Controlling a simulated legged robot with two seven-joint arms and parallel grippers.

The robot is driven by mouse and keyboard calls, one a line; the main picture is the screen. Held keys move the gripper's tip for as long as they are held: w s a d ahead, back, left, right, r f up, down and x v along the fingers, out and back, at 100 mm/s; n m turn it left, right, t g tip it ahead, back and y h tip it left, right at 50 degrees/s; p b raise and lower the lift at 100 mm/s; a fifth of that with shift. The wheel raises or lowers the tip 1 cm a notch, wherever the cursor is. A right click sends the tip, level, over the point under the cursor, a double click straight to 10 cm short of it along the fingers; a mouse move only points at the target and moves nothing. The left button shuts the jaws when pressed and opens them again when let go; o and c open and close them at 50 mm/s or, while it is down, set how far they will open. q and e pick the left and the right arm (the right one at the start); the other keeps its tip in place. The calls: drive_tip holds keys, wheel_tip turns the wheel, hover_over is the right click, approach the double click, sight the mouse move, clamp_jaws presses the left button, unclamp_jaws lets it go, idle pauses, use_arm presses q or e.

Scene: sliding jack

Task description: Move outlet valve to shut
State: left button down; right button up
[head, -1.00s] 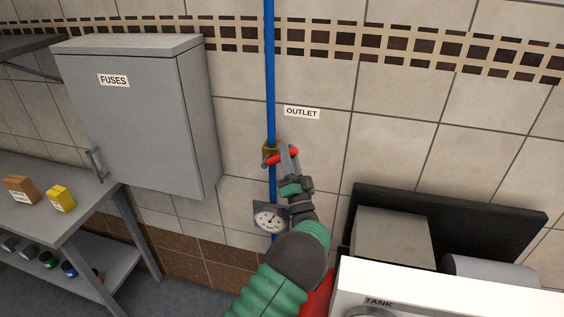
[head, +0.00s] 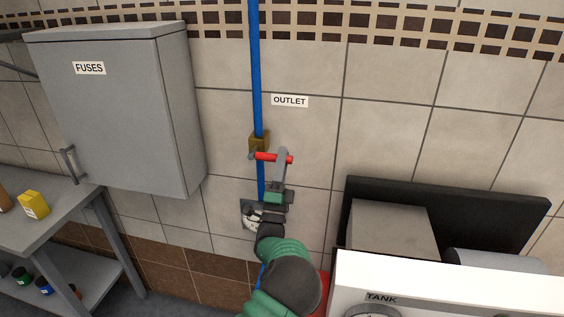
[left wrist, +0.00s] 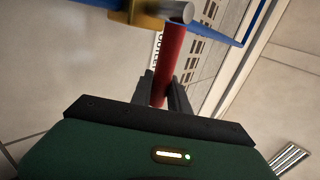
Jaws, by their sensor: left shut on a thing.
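The outlet valve has a brass body (head: 258,142) on the vertical blue pipe (head: 256,70), below the OUTLET label (head: 290,101). Its red handle (head: 266,157) points right from the valve, roughly level and across the pipe. My left gripper (head: 281,157) is shut on the handle near its outer end. In the left wrist view, the red handle (left wrist: 173,55) runs from a grey pivot beside the brass body (left wrist: 146,17) down between the fingers (left wrist: 167,92). The fingers hide part of the handle. My right gripper is not in view.
A gauge (head: 250,216) on the pipe is partly hidden by my left arm. A grey FUSES cabinet (head: 110,120) hangs at the left above a bench. A white TANK unit (head: 450,290) stands at lower right. The tiled wall right of the valve is clear.

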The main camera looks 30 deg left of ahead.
use_arm(q)
drive_tip(key=shift+d+f, duration=0.1)
drive_tip(key=shift+f, duration=0.35)
drive_tip(key=c, duration=1.5)
unclamp_jaws()
drive_tip(key=shift+c, duration=0.2)
drive_tip(key=shift+o, duration=1.4)
drive_tip(key=shift+w+r, duration=0.1)
drive_tip(key=shift+r, duration=0.1)
drive_tip(key=b+v, duration=0.3)
drive_tip(key=v, duration=1.4)
